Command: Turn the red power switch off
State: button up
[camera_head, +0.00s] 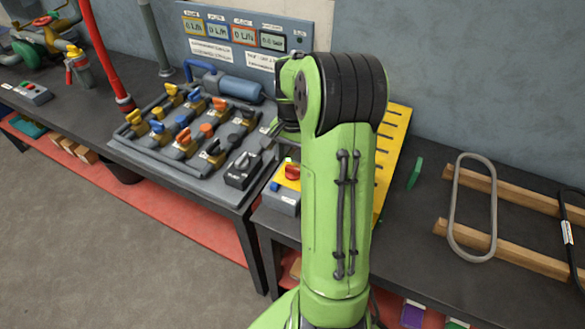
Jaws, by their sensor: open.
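The red power switch (292,172) is a red rotary knob on a yellow plate. It sits on top of a grey box (284,203) at the front edge of the bench, just left of my green arm. A blue part shows beside the knob. My gripper (269,137) is small in view, behind and above the switch box and left of my arm's dark wrist. It is open and apart from the red knob, and I see nothing in it. My arm hides part of the gripper and the area right of the switch box.
A valve panel (160,148) with several coloured handles lies left of the switch. A grey box with a black knob (243,168) stands close beside it. A yellow slotted plate (392,150) is behind my arm. Wooden bars (510,251) and a metal loop (456,208) lie at right.

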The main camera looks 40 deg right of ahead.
aim_at(293, 167)
notch_tip(293, 167, down, 3)
jog(key=shift+f+b, duration=0.15)
jog(key=shift+b, duration=0.15)
jog(key=shift+c, duration=0.4)
jog(key=c, duration=1)
